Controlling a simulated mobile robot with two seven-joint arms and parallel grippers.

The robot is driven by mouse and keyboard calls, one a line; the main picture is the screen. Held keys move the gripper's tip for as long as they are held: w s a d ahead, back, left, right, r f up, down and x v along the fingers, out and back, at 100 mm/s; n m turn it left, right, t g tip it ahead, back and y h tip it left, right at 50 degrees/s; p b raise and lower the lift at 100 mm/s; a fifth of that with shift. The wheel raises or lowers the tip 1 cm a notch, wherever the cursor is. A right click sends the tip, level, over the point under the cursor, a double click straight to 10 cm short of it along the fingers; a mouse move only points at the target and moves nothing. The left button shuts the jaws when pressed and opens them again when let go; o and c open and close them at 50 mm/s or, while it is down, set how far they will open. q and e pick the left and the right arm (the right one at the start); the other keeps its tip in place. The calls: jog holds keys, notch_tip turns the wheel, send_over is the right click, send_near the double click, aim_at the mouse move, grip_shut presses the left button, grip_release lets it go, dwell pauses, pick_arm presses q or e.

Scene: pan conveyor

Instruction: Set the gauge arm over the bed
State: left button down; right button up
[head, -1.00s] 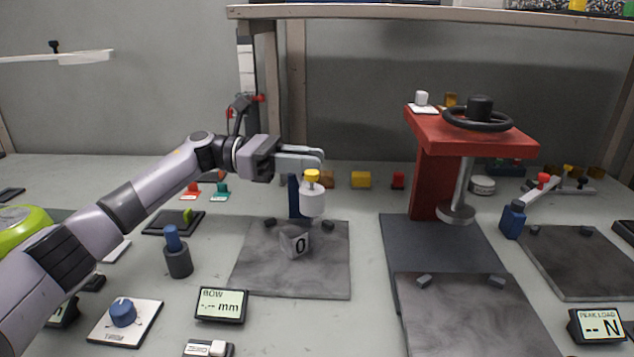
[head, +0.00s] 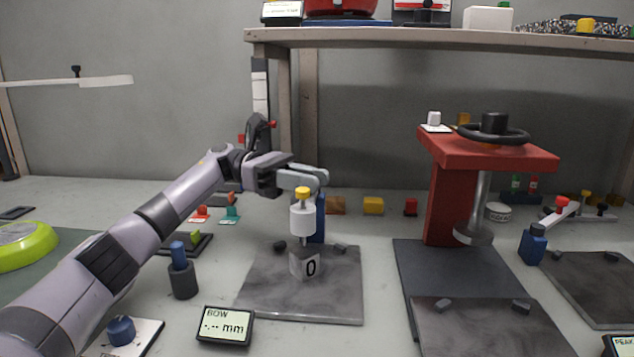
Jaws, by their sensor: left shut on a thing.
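The gauge arm (head: 317,176) is a grey bar on top of a blue post (head: 320,222) behind the bed (head: 345,292), a grey stone-like plate. From the bar hangs a white gauge (head: 302,221) with a yellow cap, its thin stem pointing down. Below it on the bed sits a grey block (head: 304,265) marked 0, in line with the stem; whether the tip touches it I cannot tell. My left gripper (head: 281,180) is shut on the gauge arm, reaching it from the left; its fingertips are partly hard to separate from the bar. My right gripper is out of view.
A BOW display (head: 225,325) with a blank reading stands in front of the bed. A dark holder with a blue-topped tool (head: 182,272) stands to its left. A red press (head: 450,190) stands to the right. A wooden shelf (head: 440,40) spans the back.

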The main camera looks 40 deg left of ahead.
pick_arm(q)
jog(key=c, duration=1)
grip_release()
jog(key=shift+r, duration=0.4)
jog(key=shift+f, duration=0.15)
jog(key=s+a, duration=0.1)
jog(key=a, duration=0.6)
